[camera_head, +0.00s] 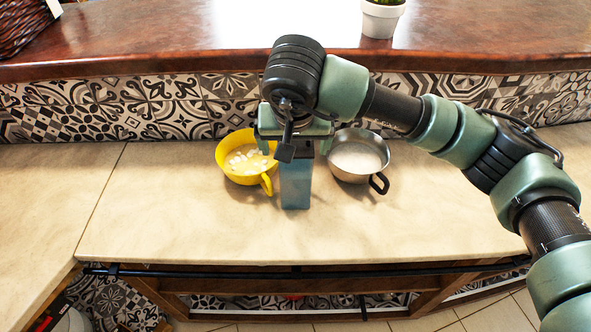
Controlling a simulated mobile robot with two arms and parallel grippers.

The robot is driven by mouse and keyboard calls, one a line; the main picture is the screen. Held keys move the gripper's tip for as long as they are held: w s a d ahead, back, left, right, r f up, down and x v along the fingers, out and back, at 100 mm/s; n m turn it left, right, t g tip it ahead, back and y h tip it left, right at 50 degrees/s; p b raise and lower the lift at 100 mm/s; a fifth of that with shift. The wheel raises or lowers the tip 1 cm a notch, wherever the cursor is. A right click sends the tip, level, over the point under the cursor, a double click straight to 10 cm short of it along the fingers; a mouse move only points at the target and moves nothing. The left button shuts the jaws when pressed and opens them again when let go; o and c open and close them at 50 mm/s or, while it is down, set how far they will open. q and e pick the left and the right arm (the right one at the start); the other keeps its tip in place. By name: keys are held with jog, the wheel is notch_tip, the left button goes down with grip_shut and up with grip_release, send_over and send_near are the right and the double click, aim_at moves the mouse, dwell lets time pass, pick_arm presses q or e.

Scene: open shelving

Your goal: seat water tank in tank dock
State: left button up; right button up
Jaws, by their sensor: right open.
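A tall blue-grey box (295,187), which looks like the water tank, stands upright on the pale counter (200,222). My right gripper (296,137) is directly above and around its top, pointing down, with its jaws open. The gripper and wrist hide the tank's upper part, so I cannot tell whether the fingers touch it. I cannot make out a separate tank dock; it may be hidden behind the tank or my arm. My left gripper is not in view.
A yellow pan (224,160) with white pieces stands close to the tank's left. A metal pan (374,177) with pale contents and a dark handle is close to its right. A patterned tile wall (180,108) rises behind. The front counter is clear.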

aim_at(296, 170)
jog(key=p+x, duration=0.1)
jog(key=x, duration=0.3)
jog(key=shift+w+d+p, duration=0.15)
jog(key=shift+w+p, duration=0.25)
jog(key=shift+w, duration=0.1)
jog(key=shift+f, duration=0.45)
jog(key=c, duration=1.9)
jog(key=shift+w, duration=0.1)
grip_shut()
jog(key=shift+r, duration=0.15)
